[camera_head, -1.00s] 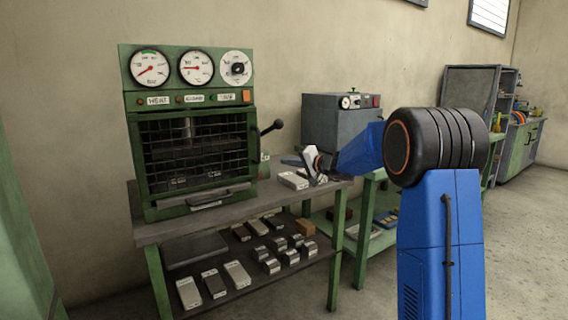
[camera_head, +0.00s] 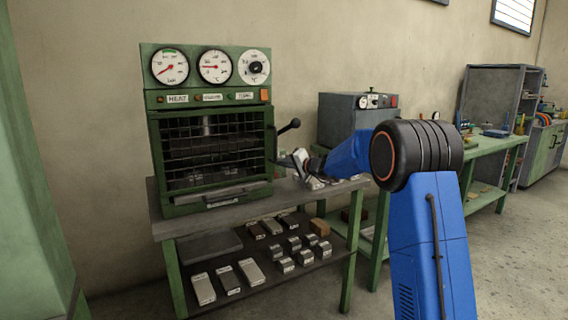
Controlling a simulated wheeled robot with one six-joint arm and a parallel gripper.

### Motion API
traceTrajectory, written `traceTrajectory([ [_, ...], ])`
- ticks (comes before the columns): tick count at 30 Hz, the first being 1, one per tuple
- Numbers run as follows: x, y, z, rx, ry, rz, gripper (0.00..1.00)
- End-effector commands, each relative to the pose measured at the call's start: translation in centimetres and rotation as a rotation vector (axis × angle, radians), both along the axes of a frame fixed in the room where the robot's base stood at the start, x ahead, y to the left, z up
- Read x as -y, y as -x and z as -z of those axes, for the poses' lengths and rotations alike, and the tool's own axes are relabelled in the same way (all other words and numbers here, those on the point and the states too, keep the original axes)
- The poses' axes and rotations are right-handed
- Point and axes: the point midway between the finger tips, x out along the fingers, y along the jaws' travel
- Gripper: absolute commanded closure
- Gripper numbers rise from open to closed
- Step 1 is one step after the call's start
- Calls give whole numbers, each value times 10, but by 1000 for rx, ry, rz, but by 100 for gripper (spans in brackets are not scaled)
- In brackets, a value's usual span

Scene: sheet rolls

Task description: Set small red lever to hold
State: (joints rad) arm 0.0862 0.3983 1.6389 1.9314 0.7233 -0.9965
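A green press (camera_head: 212,150) with a barred front stands on a workbench. A black lever with a ball end (camera_head: 291,126) sticks out from its right side. I cannot make out a clear small red lever; small reddish knobs (camera_head: 160,99) and an orange square (camera_head: 264,95) show on the panel under the gauges. My gripper (camera_head: 284,161) is at the right side of the press, below the black lever, pointing left. It looks apart from the black lever. Its fingers are small and partly hidden, so I cannot tell whether they are open.
The bench top (camera_head: 166,228) bears the press. The lower shelf (camera_head: 240,300) holds several metal blocks and a dark plate. A grey box unit (camera_head: 345,112) with dials stands behind my arm. A green cabinet (camera_head: 35,170) edges the left. Floor shows at the right.

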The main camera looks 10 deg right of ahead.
Motion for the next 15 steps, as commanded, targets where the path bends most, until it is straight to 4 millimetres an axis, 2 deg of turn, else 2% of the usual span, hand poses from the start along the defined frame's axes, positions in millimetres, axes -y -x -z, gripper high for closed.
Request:
traceTrajectory([
  [7,-1,1,0,6,17,0,100],
  [15,-16,6,1,39,122,-2,100],
])
